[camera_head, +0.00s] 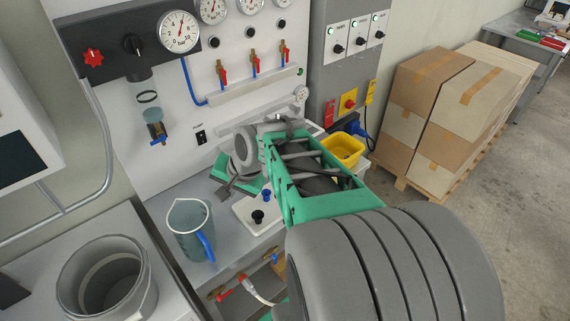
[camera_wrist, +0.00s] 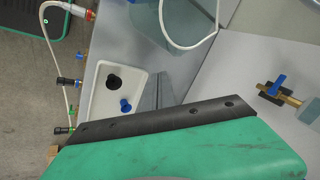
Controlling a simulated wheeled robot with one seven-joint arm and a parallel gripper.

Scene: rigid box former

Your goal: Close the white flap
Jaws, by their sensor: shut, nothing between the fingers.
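I cannot pick out a white flap for certain in either view. A white plate with a black knob and a blue knob (camera_head: 244,211) lies on the grey bench in the head view, and it also shows in the wrist view (camera_wrist: 104,111). My gripper (camera_head: 229,188) is small and partly hidden by my green and grey arm, above the bench behind this plate. It appears shut and empty. My arm hides part of the bench and whatever lies behind it.
A clear jug with a blue handle (camera_head: 187,232) stands left of the plate. A yellow bin (camera_head: 344,150) is right of my arm. A grey pot (camera_head: 105,285) stands lower left. Gauges and red-handled valves (camera_head: 254,60) line the white panel. Stacked cartons (camera_head: 435,115) stand right.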

